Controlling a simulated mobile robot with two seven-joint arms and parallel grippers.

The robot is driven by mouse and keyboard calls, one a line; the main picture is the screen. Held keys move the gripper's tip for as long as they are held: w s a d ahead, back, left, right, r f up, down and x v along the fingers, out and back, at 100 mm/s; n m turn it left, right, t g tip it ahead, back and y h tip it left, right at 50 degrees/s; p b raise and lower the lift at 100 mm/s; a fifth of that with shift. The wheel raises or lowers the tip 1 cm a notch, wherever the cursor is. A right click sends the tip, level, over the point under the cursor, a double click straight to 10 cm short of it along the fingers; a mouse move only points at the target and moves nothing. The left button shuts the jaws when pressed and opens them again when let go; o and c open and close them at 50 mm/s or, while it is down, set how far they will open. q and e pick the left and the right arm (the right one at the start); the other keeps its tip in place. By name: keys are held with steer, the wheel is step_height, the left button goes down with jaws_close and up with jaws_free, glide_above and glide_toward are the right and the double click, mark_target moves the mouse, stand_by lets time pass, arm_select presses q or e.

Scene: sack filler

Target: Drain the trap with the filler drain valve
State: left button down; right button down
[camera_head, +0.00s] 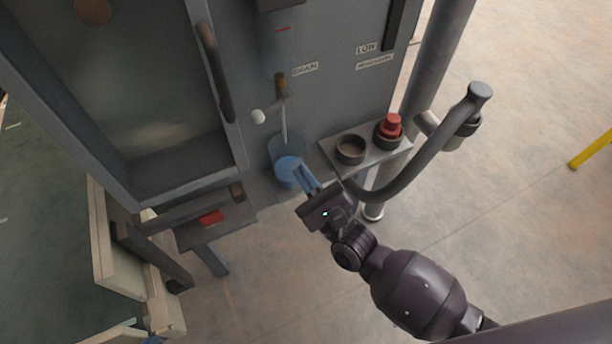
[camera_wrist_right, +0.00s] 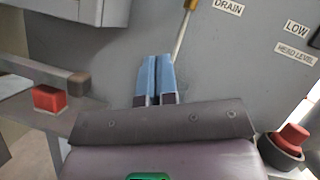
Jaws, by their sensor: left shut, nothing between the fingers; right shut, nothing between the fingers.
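The drain valve (camera_head: 280,85) is a brass-brown fitting below the DRAIN label on the grey machine panel, with a white knob (camera_head: 259,116) at its left. A thin pale line (camera_head: 285,125) runs down from it towards a clear container with blue contents (camera_head: 287,170). I cannot tell if the line is a rod or a stream. My right gripper (camera_head: 301,167) is shut and empty, with its blue fingers at the container's right side in the picture, below the valve. In the right wrist view the shut fingers (camera_wrist_right: 157,60) point at the panel, left of the pale line (camera_wrist_right: 181,40). My left gripper is out of view.
A small shelf (camera_head: 328,152) right of the container carries a dark round cup (camera_head: 350,149) and a red button (camera_head: 391,124). A curved grey bar (camera_head: 420,160) stands out there. A red block (camera_head: 211,218) sits at lower left.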

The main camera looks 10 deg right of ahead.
mark_target(261, 122)
arm_select(q)
steer(key=shift+r+p, duration=0.2)
steer(key=shift+p, duration=0.1)
arm_select(e)
steer(key=w+a+r, duration=0.5)
steer(key=r, duration=0.1)
steer(key=shift+w+r, duration=0.15)
steer(key=shift+w, duration=0.1)
arm_select(q)
steer(key=shift+s+f, duration=0.1)
steer(key=shift+s, duration=0.05)
arm_select(e)
steer(key=shift+s+a+r+m+t+h+b, duration=0.15)
steer(key=shift+a+r+m+t+h, duration=0.15)
steer(key=shift+m, duration=0.35)
steer(key=shift+a+r+m+t+h+b, duration=0.1)
steer(key=shift+r+m+t+h, duration=0.2)
steer(key=shift+m, duration=0.3)
steer(key=shift+s+a+r+m+t+h+b, duration=0.15)
steer(key=shift+r+m+t+h, duration=0.2)
steer(key=shift+m, duration=0.3)
arm_select(q)
steer(key=shift+w, duration=0.35)
arm_select(e)
steer(key=shift+w+f, duration=0.1)
steer(key=shift+w, duration=0.05)
arm_select(q)
steer(key=shift+s+f, duration=0.1)
